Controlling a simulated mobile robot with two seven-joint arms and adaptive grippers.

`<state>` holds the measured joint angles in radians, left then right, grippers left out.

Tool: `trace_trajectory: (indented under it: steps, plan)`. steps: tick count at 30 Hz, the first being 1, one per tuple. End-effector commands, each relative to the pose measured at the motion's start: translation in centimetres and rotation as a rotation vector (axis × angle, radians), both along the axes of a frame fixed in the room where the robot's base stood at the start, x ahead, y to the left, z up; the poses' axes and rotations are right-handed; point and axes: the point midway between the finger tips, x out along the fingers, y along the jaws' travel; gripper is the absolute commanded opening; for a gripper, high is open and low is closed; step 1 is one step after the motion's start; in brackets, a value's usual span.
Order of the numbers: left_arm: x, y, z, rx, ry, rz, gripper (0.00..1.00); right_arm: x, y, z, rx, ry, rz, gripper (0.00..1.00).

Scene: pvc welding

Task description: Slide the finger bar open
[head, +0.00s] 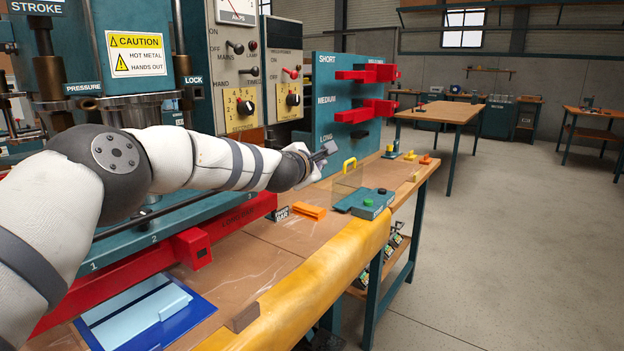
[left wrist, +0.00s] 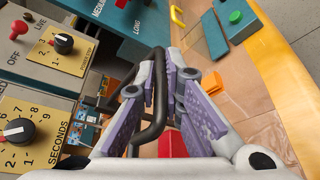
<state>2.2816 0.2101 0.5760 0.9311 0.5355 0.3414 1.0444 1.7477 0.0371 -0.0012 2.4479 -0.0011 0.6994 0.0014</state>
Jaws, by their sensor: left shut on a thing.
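My left gripper (head: 322,155) is at the right end of the press front, beside the teal panel. In the left wrist view its purple-grey fingers (left wrist: 168,105) are shut on a bent black bar (left wrist: 157,72), which runs up between them and loops to the left. I take this to be the finger bar's handle. In the head view a dark rod (head: 150,217) runs along the press front above a red beam (head: 240,213), partly hidden by my arm. My right gripper is not in view.
An orange block (head: 308,211) and a teal box with green and dark buttons (head: 366,203) are on the brown bench. A clear guard with a yellow handle (head: 349,164) stands behind the box. Red holders (head: 365,75) project from the teal panel. A blue tray (head: 200,308) lies in front.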

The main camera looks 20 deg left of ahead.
Motion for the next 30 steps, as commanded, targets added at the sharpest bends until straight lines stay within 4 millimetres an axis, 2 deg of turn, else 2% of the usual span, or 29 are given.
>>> trace_trajectory:
  steps: [1, 3, 14, 15, 25, 30]
  plan:
    - [0.0, 0.1, 0.7, 0.001, -0.006, 0.001, 0.0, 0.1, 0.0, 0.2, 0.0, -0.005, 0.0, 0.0]
    - [0.0, 0.1, 0.8, 0.001, -0.005, 0.003, 0.0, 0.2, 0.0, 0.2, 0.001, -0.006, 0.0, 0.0]
    - [0.1, 0.2, 0.5, 0.001, -0.001, 0.004, 0.0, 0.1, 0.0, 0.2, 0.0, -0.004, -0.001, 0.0]
    - [0.1, 0.2, 0.5, 0.001, -0.001, 0.004, 0.17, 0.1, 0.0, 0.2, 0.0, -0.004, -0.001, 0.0]
    - [-0.1, 0.1, 0.4, 0.001, 0.002, 0.003, 0.17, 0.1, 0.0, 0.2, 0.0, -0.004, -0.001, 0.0]
    - [-1.9, 0.3, 0.8, -0.002, 0.006, 0.005, 0.17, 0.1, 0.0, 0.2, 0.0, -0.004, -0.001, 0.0]
